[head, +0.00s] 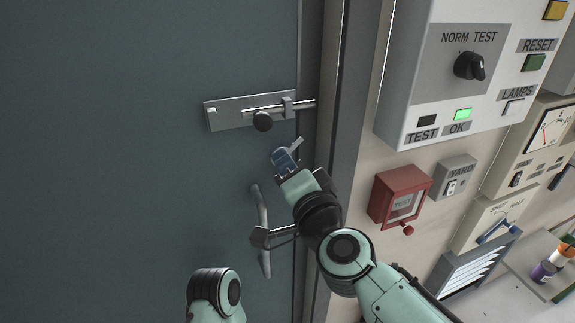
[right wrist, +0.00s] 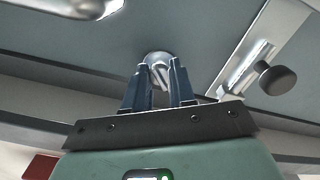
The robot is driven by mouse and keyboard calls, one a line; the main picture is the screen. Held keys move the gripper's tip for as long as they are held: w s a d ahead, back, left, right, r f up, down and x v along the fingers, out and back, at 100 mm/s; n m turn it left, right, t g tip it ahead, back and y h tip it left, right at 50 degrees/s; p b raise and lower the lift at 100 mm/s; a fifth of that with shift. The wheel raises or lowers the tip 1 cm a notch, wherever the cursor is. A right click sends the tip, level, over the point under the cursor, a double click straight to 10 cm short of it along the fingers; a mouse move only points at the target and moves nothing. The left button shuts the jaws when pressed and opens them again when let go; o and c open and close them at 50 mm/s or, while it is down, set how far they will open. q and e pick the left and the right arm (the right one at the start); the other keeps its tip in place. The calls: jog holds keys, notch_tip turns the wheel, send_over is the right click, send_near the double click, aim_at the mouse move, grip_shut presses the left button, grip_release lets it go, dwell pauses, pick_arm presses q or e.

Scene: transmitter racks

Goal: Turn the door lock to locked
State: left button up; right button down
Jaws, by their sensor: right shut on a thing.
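The door lock is a small silver thumb-turn on a round base, on the grey-green door (head: 120,130) near its right edge. In the right wrist view the lock (right wrist: 158,61) sits between the blue fingertips of my right gripper (right wrist: 161,80). In the head view my right gripper (head: 287,160) covers most of the lock (head: 296,146), and only a thin silver part shows past the fingers. My right gripper is shut on it. The turn's exact angle is hard to tell. Part of my left arm shows at the bottom; its gripper is out of view.
A slide bolt with a dark knob (head: 263,121) is above the lock; it also shows in the right wrist view (right wrist: 277,79). A vertical pull handle (head: 264,208) is below. A red box (head: 401,194) and a grey control panel (head: 455,70) are on the wall at right.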

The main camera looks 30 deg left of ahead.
jog(key=shift+m, duration=4.2)
jog(key=c, duration=1.2)
grip_release()
jog(key=b+v, duration=0.3)
jog(key=v, duration=1)
jog(key=shift+s+d, duration=0.1)
jog(key=shift+s, duration=0.05)
